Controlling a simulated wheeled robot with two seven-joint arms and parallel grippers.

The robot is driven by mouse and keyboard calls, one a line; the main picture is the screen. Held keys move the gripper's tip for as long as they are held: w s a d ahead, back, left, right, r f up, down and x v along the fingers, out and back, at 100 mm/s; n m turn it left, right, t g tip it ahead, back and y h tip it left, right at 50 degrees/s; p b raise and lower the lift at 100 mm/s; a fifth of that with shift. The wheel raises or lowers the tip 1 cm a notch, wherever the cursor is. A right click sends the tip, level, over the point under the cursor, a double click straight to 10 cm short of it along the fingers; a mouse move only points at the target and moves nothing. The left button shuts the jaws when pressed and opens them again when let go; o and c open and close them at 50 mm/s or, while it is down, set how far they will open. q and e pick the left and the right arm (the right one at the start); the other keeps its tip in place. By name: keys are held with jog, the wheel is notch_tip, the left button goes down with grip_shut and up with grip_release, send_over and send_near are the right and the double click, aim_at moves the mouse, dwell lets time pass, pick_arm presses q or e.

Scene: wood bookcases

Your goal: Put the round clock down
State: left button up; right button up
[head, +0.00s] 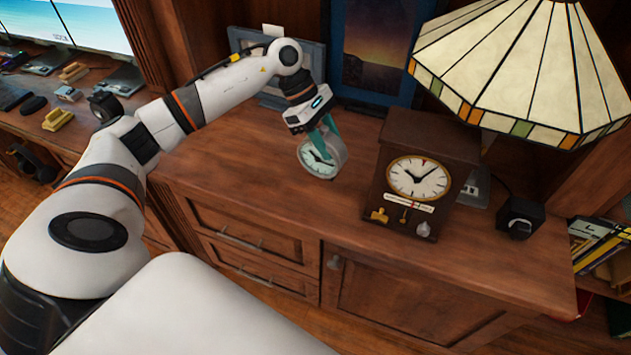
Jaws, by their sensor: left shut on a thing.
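The round clock (318,160) has a pale face and a light grey-green rim. My left gripper (326,136), with teal fingers, comes down from above and is shut on the clock's upper rim. The fingers hide a small part of the clock. My right gripper is not in view.
A dark wooden box clock (428,150) stands just right of the round clock. Behind are framed pictures (372,45). A stained-glass lamp (525,65) and a small black box (520,218) are at right. Cabinet top left of the clock is clear.

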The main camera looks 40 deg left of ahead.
aim_at(321, 167)
pick_arm(q)
jog(key=shift+w+a+f+n+t, duration=0.2)
jog(key=shift+a+f+n, duration=0.15)
jog(key=shift+a, duration=0.25)
jog(key=shift+w+a+f+n+t, duration=0.2)
jog(key=shift+a+n, duration=0.25)
jog(key=shift+a, duration=0.15)
notch_tip(321, 167, down, 5)
jog(key=shift+w+f+p, duration=0.1)
jog(key=shift+p, duration=0.4)
jog(key=shift+f, duration=0.6)
notch_tip(321, 167, down, 3)
jog(key=shift+r+p, duration=0.1)
jog(key=shift+p, duration=0.25)
jog(key=o, duration=0.8)
jog(key=shift+f, duration=0.25)
jog(key=o, duration=0.4)
jog(key=shift+o, duration=0.2)
jog(key=shift+r, duration=0.1)
